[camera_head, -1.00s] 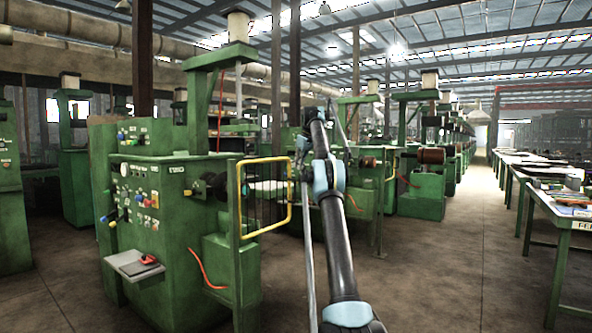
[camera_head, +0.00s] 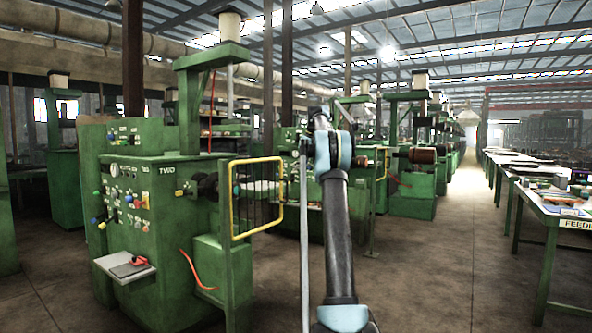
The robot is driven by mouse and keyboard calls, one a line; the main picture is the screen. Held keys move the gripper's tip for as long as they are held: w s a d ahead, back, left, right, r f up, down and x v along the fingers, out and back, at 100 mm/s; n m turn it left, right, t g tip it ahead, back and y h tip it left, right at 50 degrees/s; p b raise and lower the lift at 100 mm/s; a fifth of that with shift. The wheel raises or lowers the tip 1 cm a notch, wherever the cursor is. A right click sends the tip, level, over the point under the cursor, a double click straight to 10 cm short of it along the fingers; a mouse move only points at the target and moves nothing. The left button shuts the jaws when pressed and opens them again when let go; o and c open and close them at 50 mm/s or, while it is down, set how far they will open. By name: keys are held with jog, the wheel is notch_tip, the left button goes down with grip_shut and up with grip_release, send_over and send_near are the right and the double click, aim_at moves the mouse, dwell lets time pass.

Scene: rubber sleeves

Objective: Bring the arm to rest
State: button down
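My arm (camera_head: 337,235) rises from the bottom of the head view, a black link with light blue joints. Its upper joint (camera_head: 333,150) stands in front of the row of green machines. My gripper cannot be made out in this view, so I cannot see its fingers or whether it holds anything.
A green machine (camera_head: 165,245) with a control panel and a yellow guard frame (camera_head: 256,198) stands at the left. Long tables (camera_head: 545,207) with items on them line the right side. The concrete aisle (camera_head: 440,265) between is clear.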

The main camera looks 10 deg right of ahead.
jog(key=s+a+f+m, duration=0.1)
jog(key=s+a+f, duration=0.1)
jog(key=s, duration=1.1)
jog(key=s+a+f+m+h, duration=0.1)
jog(key=s+a+f+m, duration=0.15)
jog(key=s, duration=1.05)
jog(key=s+a+f+m, duration=0.1)
jog(key=s+f, duration=0.2)
jog(key=s, duration=1)
jog(key=s+a+f+m+g+h, duration=0.1)
jog(key=s+f+m, duration=0.2)
jog(key=s+f, duration=2.5)
jog(key=shift+s+f+h, duration=0.2)
jog(key=shift+s+h, duration=0.2)
jog(key=shift+s, duration=0.75)
jog(key=shift+m, duration=0.25)
